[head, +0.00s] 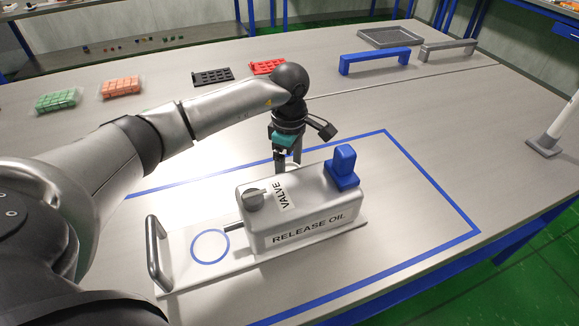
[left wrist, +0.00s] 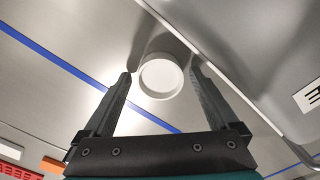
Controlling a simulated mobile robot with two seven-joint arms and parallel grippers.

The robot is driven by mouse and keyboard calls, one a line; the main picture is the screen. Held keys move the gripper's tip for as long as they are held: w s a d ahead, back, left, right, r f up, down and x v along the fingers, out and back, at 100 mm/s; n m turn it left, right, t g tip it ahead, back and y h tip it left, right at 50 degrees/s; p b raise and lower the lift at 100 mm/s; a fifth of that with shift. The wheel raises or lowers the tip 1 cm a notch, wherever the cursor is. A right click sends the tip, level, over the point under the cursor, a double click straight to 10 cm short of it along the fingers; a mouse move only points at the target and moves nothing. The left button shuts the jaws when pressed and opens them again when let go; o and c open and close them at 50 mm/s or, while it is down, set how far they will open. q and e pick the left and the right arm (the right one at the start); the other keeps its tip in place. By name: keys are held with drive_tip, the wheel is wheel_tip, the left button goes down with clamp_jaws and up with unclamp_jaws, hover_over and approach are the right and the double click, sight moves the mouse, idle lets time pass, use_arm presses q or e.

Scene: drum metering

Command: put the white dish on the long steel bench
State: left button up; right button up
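The white dish (left wrist: 160,76) is small and round and shows in the left wrist view over bare steel, beside the metering box. It sits between the fingertips of my left gripper (left wrist: 163,74), with a narrow gap on each side; the fingers look open. In the head view my left gripper (head: 287,165) points down just behind the metering box (head: 295,212), and the dish is hidden there. The steel-topped bench (head: 400,225) is long and fills much of the head view. My right gripper is not in view.
The box has a valve knob (head: 252,198), a blue block (head: 342,167) and a white base plate with a handle (head: 157,255). A blue line frames it. Behind are green blocks (head: 59,100), blue (head: 375,60) and grey handles (head: 447,49). Bench right of the box is clear.

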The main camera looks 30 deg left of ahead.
use_arm(q)
drive_tip(key=shift+r, duration=0.2)
wheel_tip(320, 180, up, 6)
drive_tip(key=shift+r+p, duration=0.2)
drive_tip(key=shift+p, duration=0.6)
wheel_tip(320, 180, up, 6)
drive_tip(key=shift+f+p, duration=0.2)
drive_tip(key=shift+p, duration=0.2)
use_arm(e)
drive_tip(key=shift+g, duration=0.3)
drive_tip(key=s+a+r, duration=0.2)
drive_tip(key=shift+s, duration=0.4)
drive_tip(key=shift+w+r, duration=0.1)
